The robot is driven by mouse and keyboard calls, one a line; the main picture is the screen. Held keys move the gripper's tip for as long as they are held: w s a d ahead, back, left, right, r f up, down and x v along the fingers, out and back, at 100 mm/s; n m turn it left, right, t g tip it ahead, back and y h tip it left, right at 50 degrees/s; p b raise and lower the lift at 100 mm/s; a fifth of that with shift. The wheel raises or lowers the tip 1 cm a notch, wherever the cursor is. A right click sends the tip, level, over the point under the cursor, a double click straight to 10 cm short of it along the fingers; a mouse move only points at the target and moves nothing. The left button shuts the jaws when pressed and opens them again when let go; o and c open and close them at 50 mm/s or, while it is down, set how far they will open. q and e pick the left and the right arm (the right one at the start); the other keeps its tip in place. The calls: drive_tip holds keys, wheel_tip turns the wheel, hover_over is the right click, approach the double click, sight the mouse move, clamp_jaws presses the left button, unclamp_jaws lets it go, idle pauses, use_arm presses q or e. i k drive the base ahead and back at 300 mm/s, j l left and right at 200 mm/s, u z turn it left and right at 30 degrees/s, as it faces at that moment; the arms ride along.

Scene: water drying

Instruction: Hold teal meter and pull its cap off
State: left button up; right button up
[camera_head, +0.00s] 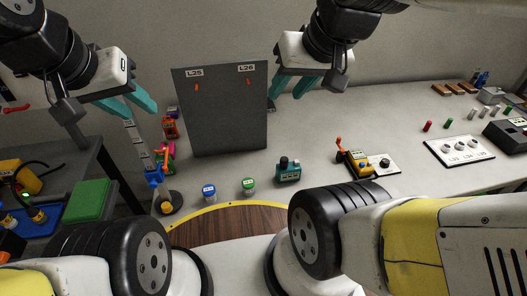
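A small teal meter (288,171) with dark parts on its top stands on the grey table, right of centre and in front of the dark panel. I cannot make out which dark part is its cap. My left gripper (138,108) is raised at the upper left, its teal fingers spread and nothing seen between them. My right gripper (289,88) is raised at the upper middle, beside the panel's right edge, with its teal fingers apart and empty. Both grippers are well away from the meter.
A dark upright panel (219,115) labelled L25 and L26 stands behind. Blue-lidded (208,192) and green-lidded (249,186) jars stand left of the meter. A yellow device on a white plate (381,165) lies to its right. A pole (141,146) stands at left.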

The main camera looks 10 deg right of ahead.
sight(293, 173)
drive_tip(key=k+l+u, duration=0.15)
drive_tip(key=l, duration=0.35)
drive_tip(key=k+l+u, duration=0.15)
drive_tip(key=l, duration=0.35)
drive_tip(key=k+l+u, duration=0.15)
drive_tip(key=k+l, duration=0.2)
drive_tip(key=k+l+u, duration=0.15)
drive_tip(key=k+l, duration=0.15)
drive_tip(key=l, duration=0.2)
